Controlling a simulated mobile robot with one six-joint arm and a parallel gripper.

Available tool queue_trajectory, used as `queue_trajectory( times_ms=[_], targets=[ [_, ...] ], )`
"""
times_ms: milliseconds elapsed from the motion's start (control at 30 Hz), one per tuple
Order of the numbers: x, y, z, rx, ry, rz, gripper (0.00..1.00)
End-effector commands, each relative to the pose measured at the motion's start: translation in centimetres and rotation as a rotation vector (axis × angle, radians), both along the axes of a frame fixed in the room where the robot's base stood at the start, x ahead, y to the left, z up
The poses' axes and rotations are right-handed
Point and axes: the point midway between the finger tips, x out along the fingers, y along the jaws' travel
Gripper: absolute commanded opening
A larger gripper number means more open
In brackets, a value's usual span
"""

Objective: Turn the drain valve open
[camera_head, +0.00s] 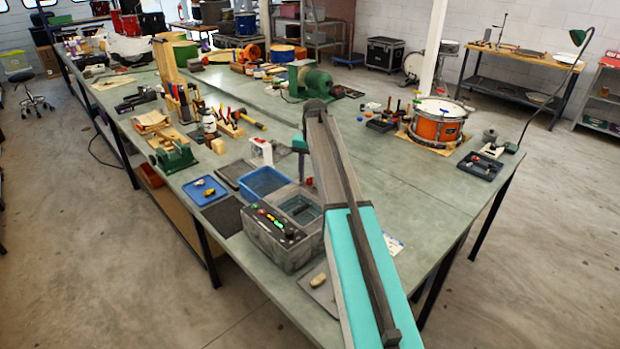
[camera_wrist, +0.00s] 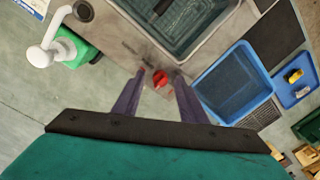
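The drain valve's red handle (camera_wrist: 159,78) shows in the wrist view, at the near side wall of the grey cleaning tank (camera_wrist: 128,14). My gripper (camera_wrist: 159,76) is open, with one finger on each side of the red handle in the picture. No contact shows, and I cannot tell the remaining distance. In the head view the tank (camera_head: 272,249) stands on the bench with a panel of coloured buttons on its front.
A blue basket (camera_wrist: 205,98) stands close to the right finger in the wrist view, with a blue tray (camera_wrist: 287,100) beyond. A white spout-like piece on a green base (camera_wrist: 88,52) stands left. In the head view an orange drum (camera_head: 437,125) sits far right.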

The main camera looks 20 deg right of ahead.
Motion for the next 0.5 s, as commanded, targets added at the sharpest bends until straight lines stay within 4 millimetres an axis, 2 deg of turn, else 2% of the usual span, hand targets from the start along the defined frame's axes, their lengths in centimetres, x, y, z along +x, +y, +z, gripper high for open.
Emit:
queue_trajectory(
  times_ms=[233,433,500],
  targets=[
    [0.02,0.05,0.0,0.0,0.0,0.001,0.37],
    [0.03,0.08,0.0,0.0,0.0,0.001,0.03],
    [0.02,0.08,0.01,0.0,0.0,0.001,0.0]
  ],
)
